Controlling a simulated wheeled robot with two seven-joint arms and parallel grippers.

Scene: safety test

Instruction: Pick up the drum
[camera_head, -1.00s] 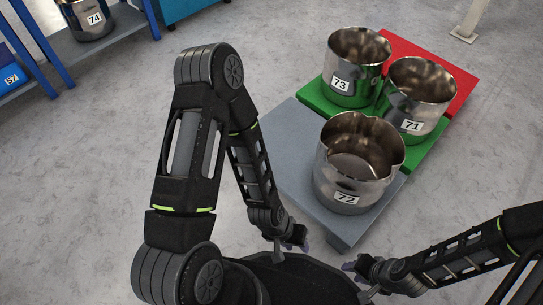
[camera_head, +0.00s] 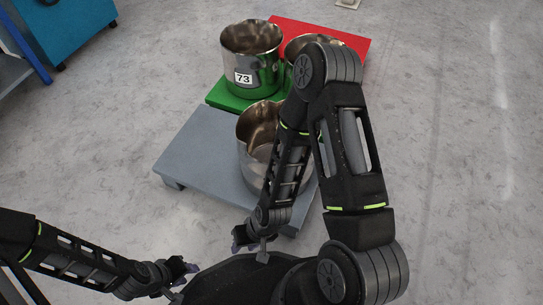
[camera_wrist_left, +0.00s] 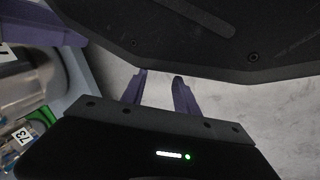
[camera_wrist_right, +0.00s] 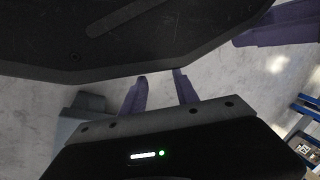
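The shiny metal drum labelled 73 (camera_head: 252,58) stands upright on a green platform. A second drum (camera_head: 302,46) stands behind my right arm, mostly hidden. A third drum (camera_head: 256,125) stands on the grey platform, partly covered by my right arm, its label out of sight. My left gripper (camera_head: 188,271) is low at the front, short of the grey platform; its purple fingers are apart and empty in the left wrist view (camera_wrist_left: 157,82). My right gripper (camera_head: 242,242) is near the grey platform's front edge; its fingers are apart and empty in the right wrist view (camera_wrist_right: 160,84).
The grey platform (camera_head: 200,160) adjoins the green one (camera_head: 224,98), with a red one (camera_head: 340,40) behind. A teal cabinet (camera_head: 65,25) stands at the back left. A blue-framed shelf (camera_wrist_right: 300,110) shows in the right wrist view. The floor to the right is clear.

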